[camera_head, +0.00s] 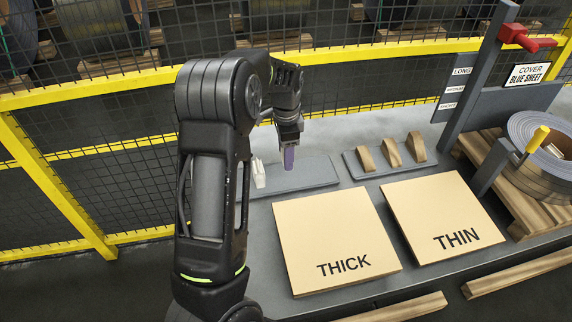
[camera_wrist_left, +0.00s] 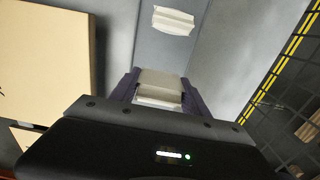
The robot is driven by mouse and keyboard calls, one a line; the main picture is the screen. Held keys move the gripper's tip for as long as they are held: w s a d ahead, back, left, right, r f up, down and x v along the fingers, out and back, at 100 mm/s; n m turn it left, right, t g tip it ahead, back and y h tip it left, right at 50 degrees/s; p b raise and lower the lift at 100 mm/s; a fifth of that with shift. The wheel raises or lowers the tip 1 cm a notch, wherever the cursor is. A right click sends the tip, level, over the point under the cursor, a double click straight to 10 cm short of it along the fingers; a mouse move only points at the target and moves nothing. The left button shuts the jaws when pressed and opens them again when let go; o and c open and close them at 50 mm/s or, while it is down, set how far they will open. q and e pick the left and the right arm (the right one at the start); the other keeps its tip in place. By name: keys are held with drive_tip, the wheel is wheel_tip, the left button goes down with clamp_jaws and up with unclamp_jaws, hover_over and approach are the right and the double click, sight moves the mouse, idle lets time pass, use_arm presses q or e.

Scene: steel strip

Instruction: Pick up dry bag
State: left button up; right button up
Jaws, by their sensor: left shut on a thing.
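My left gripper (camera_head: 289,158) hangs over the grey pad (camera_head: 312,172) in the head view, its purple fingers pointing down. In the left wrist view the gripper (camera_wrist_left: 160,90) is shut on a pale dry bag (camera_wrist_left: 160,86), which sits between the two purple fingers. In the head view this held bag is hidden behind the fingers. A second, similar white bag (camera_head: 258,174) is on the left end of the pad, left of the gripper and apart from it. It also shows in the left wrist view (camera_wrist_left: 173,20). My right gripper is not in view.
Boards marked THICK (camera_head: 335,235) and THIN (camera_head: 440,215) lie on the grey table. Several wooden wedges (camera_head: 391,152) stand on another pad. A steel coil (camera_head: 545,165) is at the right. A yellow mesh fence (camera_head: 340,55) runs behind the table.

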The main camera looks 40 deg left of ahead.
use_arm(q)
drive_tip(key=shift+r, duration=2.25)
